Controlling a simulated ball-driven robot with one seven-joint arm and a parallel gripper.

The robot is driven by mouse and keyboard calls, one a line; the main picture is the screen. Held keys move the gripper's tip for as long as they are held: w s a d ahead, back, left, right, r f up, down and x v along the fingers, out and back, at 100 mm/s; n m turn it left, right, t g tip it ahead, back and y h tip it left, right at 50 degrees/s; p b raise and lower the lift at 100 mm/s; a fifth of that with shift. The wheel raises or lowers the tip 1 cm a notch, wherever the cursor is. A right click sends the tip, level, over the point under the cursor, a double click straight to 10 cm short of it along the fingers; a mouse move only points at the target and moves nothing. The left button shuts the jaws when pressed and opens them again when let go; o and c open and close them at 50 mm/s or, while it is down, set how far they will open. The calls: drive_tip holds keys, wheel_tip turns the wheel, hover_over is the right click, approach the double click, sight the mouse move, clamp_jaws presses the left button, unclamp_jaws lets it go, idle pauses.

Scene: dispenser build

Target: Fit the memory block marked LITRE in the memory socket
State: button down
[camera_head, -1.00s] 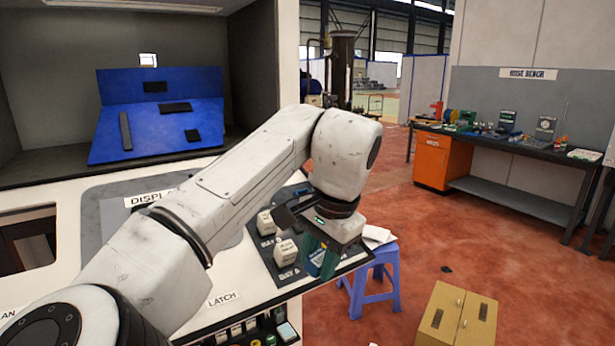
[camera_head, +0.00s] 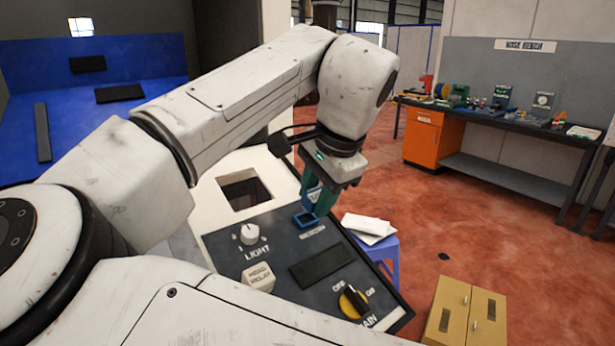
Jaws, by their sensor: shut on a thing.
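My gripper (camera_head: 320,202), with green fingers, points down over the dark control panel (camera_head: 283,285). It is shut on a blue block (camera_head: 310,186), of which only a part shows between the fingers. I cannot read any LITRE mark on it from here. A small blue-rimmed socket (camera_head: 301,222) sits on the panel just below and slightly left of the fingertips, with a small blurred label beside it. The fingers hide part of its far side. I cannot tell whether the block touches the socket.
The panel also bears a white LIGHT knob (camera_head: 249,234), a cream relay block (camera_head: 259,277), a dark rectangular plate (camera_head: 317,267) and a yellow-black main switch (camera_head: 353,301). A square opening (camera_head: 244,191) lies behind. A blue stool (camera_head: 385,256) with white papers stands to the right.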

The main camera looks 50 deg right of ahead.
sight(309, 223)
drive_tip(key=shift+w+d+f, duration=0.1)
drive_tip(key=shift+w+d, duration=0.2)
drive_tip(key=shift+w, duration=0.1)
drive_tip(key=shift+w+f+b, duration=0.15)
drive_tip(key=shift+f+b, duration=0.4)
drive_tip(key=shift+b, duration=0.2)
drive_tip(key=shift+b+x, duration=0.4)
drive_tip(key=shift+x, duration=0.75)
drive_tip(key=shift+w, duration=0.1)
drive_tip(key=shift+p, duration=0.8)
drive_tip(key=shift+w+f, duration=0.1)
drive_tip(key=shift+f, duration=0.2)
idle(1.1)
drive_tip(key=c, duration=0.7)
unclamp_jaws()
drive_tip(key=shift+o, duration=0.5)
